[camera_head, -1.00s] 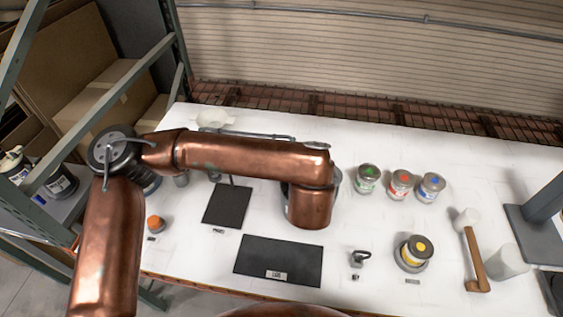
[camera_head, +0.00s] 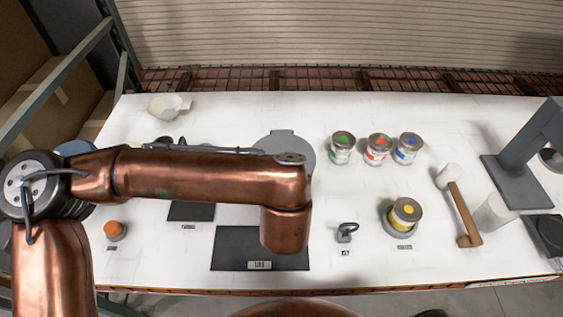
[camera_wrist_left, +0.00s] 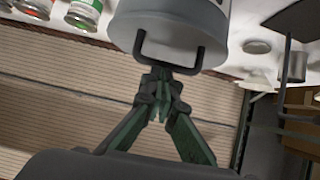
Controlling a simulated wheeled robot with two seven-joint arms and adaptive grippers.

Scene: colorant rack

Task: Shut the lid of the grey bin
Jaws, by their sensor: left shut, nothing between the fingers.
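The grey bin shows in the head view as a rounded pale grey shape (camera_head: 290,143), mostly hidden behind my left arm. The left wrist view shows a grey curved body (camera_wrist_left: 200,28) with a dark bent handle (camera_wrist_left: 200,57), which I take to be the bin. I cannot tell the lid's position from these views. My left gripper (camera_wrist_left: 160,82) is shut and empty, with its fingertips close to the handle; whether they touch it is unclear. Its fingers are hidden in the head view. My right gripper is not in view.
Green (camera_head: 342,147), red (camera_head: 377,149) and blue (camera_head: 408,148) marked cans stand right of the bin. A yellow-marked can (camera_head: 405,212), a mallet (camera_head: 460,210) and a grey stand (camera_head: 520,180) are further right. A dark mat (camera_head: 235,250) lies in front. A white bowl (camera_head: 165,106) sits back left.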

